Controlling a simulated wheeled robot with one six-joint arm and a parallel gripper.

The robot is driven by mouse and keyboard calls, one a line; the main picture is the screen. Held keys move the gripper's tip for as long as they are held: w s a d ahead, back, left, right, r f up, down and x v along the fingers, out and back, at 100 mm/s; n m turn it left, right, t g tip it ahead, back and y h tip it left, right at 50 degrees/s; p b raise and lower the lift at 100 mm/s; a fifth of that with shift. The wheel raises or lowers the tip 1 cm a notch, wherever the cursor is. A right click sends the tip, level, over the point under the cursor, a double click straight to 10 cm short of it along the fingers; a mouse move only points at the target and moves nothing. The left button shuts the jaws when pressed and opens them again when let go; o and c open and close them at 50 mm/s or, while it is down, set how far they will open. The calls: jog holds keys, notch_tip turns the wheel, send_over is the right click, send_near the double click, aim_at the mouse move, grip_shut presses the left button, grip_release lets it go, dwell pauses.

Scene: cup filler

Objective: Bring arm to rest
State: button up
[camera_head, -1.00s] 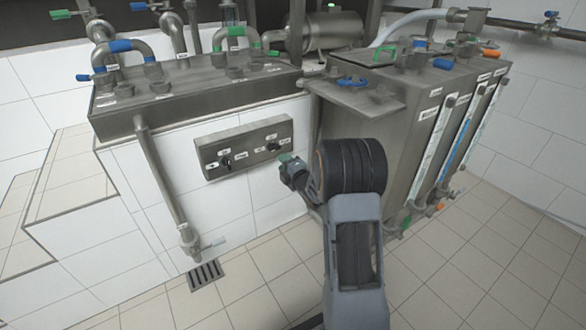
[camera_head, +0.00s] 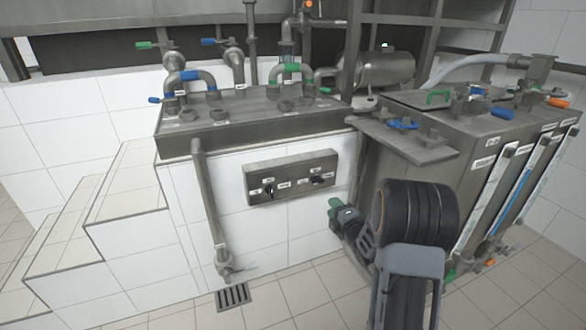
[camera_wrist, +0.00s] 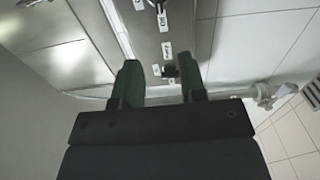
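My gripper (camera_head: 338,208) is at the end of my folded dark arm, right of centre in the head view. It is small there, in front of the white tiled wall, just below and right of the grey control panel (camera_head: 291,178). In the wrist view its two green fingers (camera_wrist: 160,82) stand apart with nothing held between them. The control panel, with its labels and dark knobs, shows beyond the fingers in the wrist view (camera_wrist: 150,40). I cannot tell the exact gap to the panel.
A metal tank (camera_head: 470,140) with level tubes stands close to my arm on the right. A vertical pipe with a valve (camera_head: 208,205) runs down left of the panel. White tiled steps (camera_head: 75,250) rise at the left. A floor drain (camera_head: 233,296) lies below the pipe.

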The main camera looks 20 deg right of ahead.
jog(key=s+a+r+m+g+h+p, duration=0.25)
jog(key=r+m+p, duration=0.25)
jog(key=r+p, duration=0.7)
jog(key=s+a+r+m+g+h+p, duration=0.25)
jog(key=r+m+g+p, duration=0.2)
jog(key=r+p, duration=0.7)
jog(key=s+a+r+m+g+y+p, duration=0.1)
jog(key=s+a+r+m+g+p, duration=0.2)
jog(key=s+r+p, duration=0.4)
jog(key=s+a+r+m+g+y+p, duration=0.2)
jog(key=s+a+r+m+g+p, duration=0.2)
jog(key=s+r, duration=0.9)
jog(key=a+r+m+p, duration=0.1)
jog(key=a+m+p, duration=0.1)
jog(key=m+p, duration=0.1)
jog(key=shift+s+p, duration=0.25)
jog(key=shift+p, duration=0.4)
